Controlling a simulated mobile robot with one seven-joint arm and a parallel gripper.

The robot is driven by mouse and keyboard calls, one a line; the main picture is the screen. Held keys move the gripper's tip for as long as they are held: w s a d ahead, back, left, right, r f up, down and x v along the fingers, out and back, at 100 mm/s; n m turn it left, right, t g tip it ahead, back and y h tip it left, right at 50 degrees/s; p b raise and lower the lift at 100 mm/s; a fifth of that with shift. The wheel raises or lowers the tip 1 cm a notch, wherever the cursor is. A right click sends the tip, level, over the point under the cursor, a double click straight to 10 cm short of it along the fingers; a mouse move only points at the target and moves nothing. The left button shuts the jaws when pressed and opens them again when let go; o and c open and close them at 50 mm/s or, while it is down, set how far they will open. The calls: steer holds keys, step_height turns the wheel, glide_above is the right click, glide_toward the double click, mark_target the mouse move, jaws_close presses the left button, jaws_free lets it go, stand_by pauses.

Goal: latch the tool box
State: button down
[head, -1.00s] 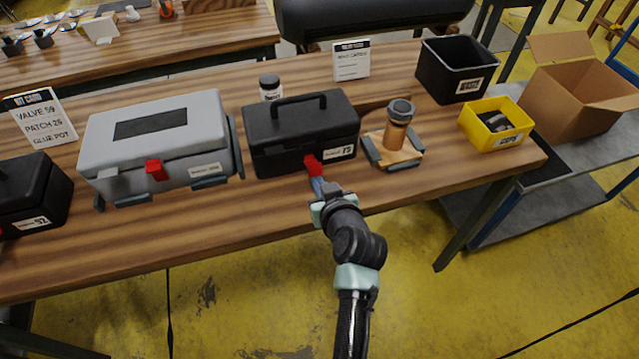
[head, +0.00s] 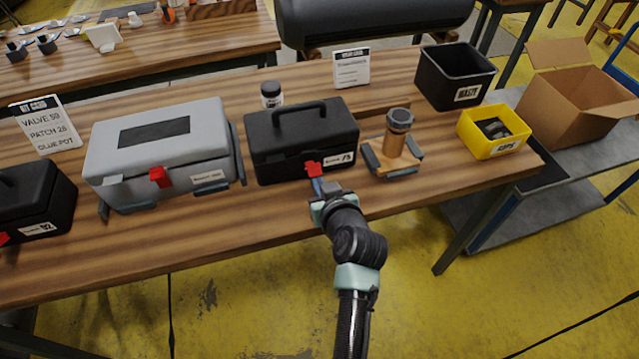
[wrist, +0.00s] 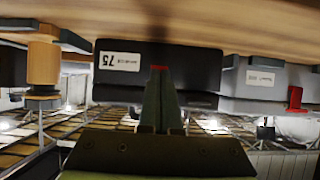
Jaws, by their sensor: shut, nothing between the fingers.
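A black tool box (head: 270,150) with a top handle stands on the wooden table, its lid down. A red latch (head: 313,168) sits at its front, left of a white label (head: 340,159). My gripper (head: 317,184) is shut and empty, its fingertips at the red latch, touching or nearly so. In the wrist view, which is upside down, the shut fingers (wrist: 160,85) point at the front of the black tool box (wrist: 195,65). Only a sliver of the red latch (wrist: 159,68) shows past the fingertips. Whether the latch is fully seated is hidden.
A grey case (head: 205,160) with a red latch stands left, and another black box (head: 30,190) beyond it. Right are a wooden stand with a copper-coloured cylinder (head: 394,143), a yellow bin (head: 480,147) and a black bin (head: 440,80). A small jar (head: 271,95) stands behind.

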steer(key=shift+w+a+r+p, duration=0.1)
steer(key=shift+w+r+p, duration=0.1)
steer(key=shift+r, duration=0.15)
steer(key=shift+w+r+p, duration=0.1)
steer(key=shift+r+p, duration=0.1)
steer(key=shift+r, duration=0.25)
steer(key=shift+w+a+r+p, duration=0.1)
steer(key=shift+w+r+p, duration=0.2)
steer(key=shift+r, duration=0.25)
steer(key=f+p+v, duration=0.1)
steer(key=p+v, duration=0.3)
steer(key=v, duration=0.4)
steer(key=shift+s, duration=0.45)
stand_by(0.4)
